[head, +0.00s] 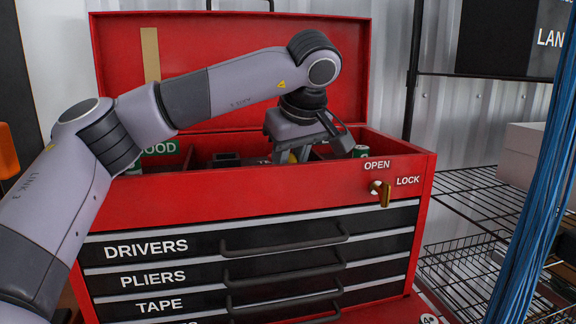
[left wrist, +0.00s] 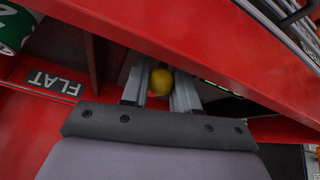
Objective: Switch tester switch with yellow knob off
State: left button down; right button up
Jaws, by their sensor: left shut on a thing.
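My left gripper (head: 293,152) reaches down into the open top of the red tool chest (head: 200,197). The yellow knob (head: 291,158) shows only as a small patch between its fingers. In the left wrist view, the round yellow knob (left wrist: 161,81) sits between the two grey fingers of the left gripper (left wrist: 158,78), which is shut on it. The rest of the tester switch is hidden by the gripper and the chest wall, so its on or off position cannot be told. My right gripper is in neither view.
The raised red lid (head: 230,50) stands behind my arm. A dark box (head: 226,159) and a green can (head: 360,151) are in the chest top. A brass key (head: 385,195) sticks out in front. Wire shelves (head: 470,195) and blue cables (head: 540,180) are right.

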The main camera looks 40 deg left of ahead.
pick_arm(q)
jog(key=shift+s+d+t+y, duration=0.1)
jog(key=shift+d+t+y, duration=0.05)
jog(key=shift+t+y, duration=0.25)
jog(key=c, duration=0.9)
grip_release()
jog(key=v, duration=0.7)
jog(key=shift+d, duration=0.15)
